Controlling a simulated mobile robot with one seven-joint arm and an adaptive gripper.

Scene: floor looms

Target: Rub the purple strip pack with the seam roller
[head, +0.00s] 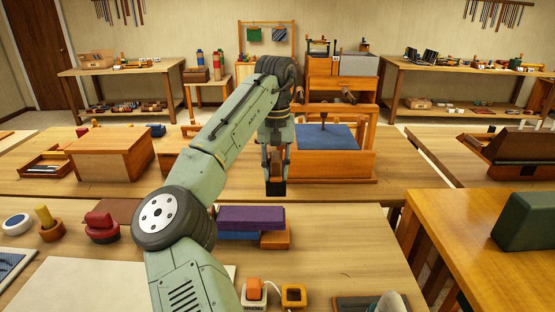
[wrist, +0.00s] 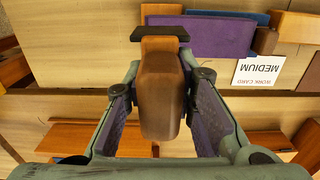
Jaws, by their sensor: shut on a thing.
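The purple strip pack (head: 250,216) lies on the near table on top of a blue piece, and it shows at the top of the wrist view (wrist: 215,36). My gripper (head: 275,160) is shut on the seam roller, whose brown handle (wrist: 160,95) sits between the fingers (wrist: 160,88) in the wrist view. The roller's dark end (head: 275,188) points down, above and behind the pack in the head view. In the wrist view that dark end overlaps the pack's left edge. The roller looks apart from the pack in the head view.
A wooden frame with a blue pad (head: 325,137) stands behind my gripper. Red and yellow-handled tools stand at the left.

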